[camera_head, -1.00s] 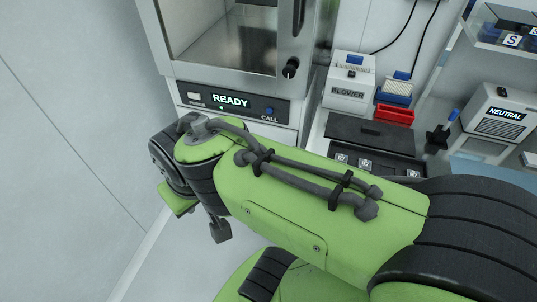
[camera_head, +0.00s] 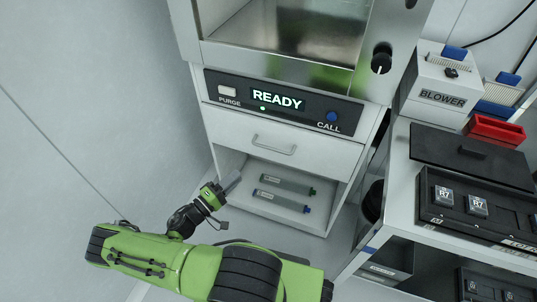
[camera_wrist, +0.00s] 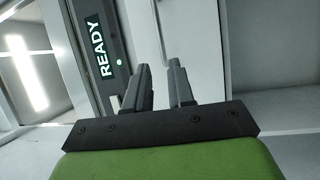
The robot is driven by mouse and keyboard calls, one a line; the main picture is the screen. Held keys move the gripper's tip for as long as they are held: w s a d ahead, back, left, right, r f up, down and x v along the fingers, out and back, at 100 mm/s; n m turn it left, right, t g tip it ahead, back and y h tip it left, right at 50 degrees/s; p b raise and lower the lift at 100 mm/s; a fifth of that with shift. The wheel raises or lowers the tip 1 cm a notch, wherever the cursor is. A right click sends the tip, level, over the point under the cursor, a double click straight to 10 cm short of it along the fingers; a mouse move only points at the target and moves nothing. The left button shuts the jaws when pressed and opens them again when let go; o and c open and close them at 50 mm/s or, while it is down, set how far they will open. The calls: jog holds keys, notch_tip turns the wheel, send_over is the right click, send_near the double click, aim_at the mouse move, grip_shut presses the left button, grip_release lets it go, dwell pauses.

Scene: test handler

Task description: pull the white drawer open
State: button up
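The white drawer (camera_head: 310,151) sits below the READY panel, its front looking flush with the cabinet. Its grey bar handle (camera_head: 274,146) is in plain view in the head view. My gripper (camera_head: 231,183) is to the lower left of the handle, by the left edge of the open shelf below the drawer. In the wrist view my gripper's two dark fingers (camera_wrist: 160,77) stand apart with nothing seen held between them. The white drawer front (camera_wrist: 192,35) shows beyond them, and a thin grey bar, seemingly the handle (camera_wrist: 158,30), lies past the fingertips.
A side bench (camera_head: 400,190) with black trays stands at the right. The floor at the left is clear.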

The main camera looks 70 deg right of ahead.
aim_at(269, 148)
jog(key=shift+h, duration=0.3)
jog(key=x, duration=0.5)
jog(key=b+x, duration=0.1)
jog(key=x, duration=0.4)
jog(key=b+x, duration=0.1)
jog(key=x, duration=0.5)
jog(key=shift+s+d+f, duration=0.1)
jog(key=shift+d+f, duration=0.1)
jog(key=shift+f, duration=0.2)
jog(key=shift+c, duration=0.3)
grip_shut()
